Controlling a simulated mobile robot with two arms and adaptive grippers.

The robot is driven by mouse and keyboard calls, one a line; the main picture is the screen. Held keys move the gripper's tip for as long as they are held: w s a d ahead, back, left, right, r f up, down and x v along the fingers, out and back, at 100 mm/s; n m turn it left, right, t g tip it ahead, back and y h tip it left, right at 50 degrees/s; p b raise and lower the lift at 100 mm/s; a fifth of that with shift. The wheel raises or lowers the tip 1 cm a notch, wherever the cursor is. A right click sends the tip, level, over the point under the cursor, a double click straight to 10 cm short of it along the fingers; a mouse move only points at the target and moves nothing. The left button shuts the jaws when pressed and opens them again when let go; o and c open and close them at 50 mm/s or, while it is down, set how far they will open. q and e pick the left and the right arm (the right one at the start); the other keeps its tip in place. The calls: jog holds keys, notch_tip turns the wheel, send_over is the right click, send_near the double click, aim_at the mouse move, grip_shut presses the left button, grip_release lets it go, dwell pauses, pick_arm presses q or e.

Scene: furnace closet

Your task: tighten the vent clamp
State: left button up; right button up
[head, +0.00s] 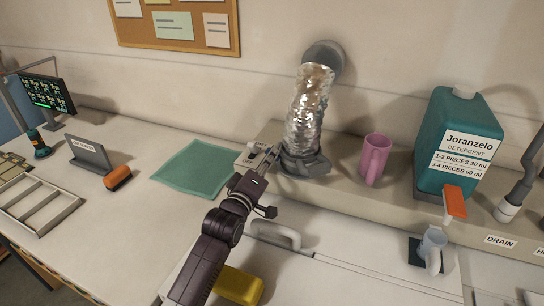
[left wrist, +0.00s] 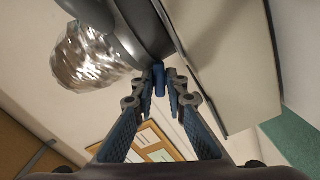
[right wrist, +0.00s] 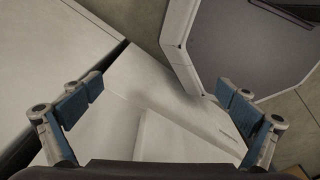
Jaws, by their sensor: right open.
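The vent clamp (head: 303,164) is a dark grey band around the lower end of the crinkled silver foil duct (head: 308,108). In the left wrist view, the clamp's grey curved body (left wrist: 135,33) is close up, with a small blue tab (left wrist: 159,79) sticking out. My left gripper (head: 272,153) is beside the clamp's left side. In the left wrist view its fingers (left wrist: 160,84) are close together, one on each side of the blue tab; whether they press on it cannot be told. My right gripper (right wrist: 158,108) is open and empty in the right wrist view, above pale panels.
A pink mug (head: 374,160) and teal detergent jug (head: 450,125) stand on the ledge to the right. A green cloth (head: 194,167) lies left. A yellow object (head: 238,286) is near the front.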

pick_arm(q)
jog(key=shift+o, duration=1.3)
jog(key=p+v, duration=0.6)
jog(key=v, duration=0.4)
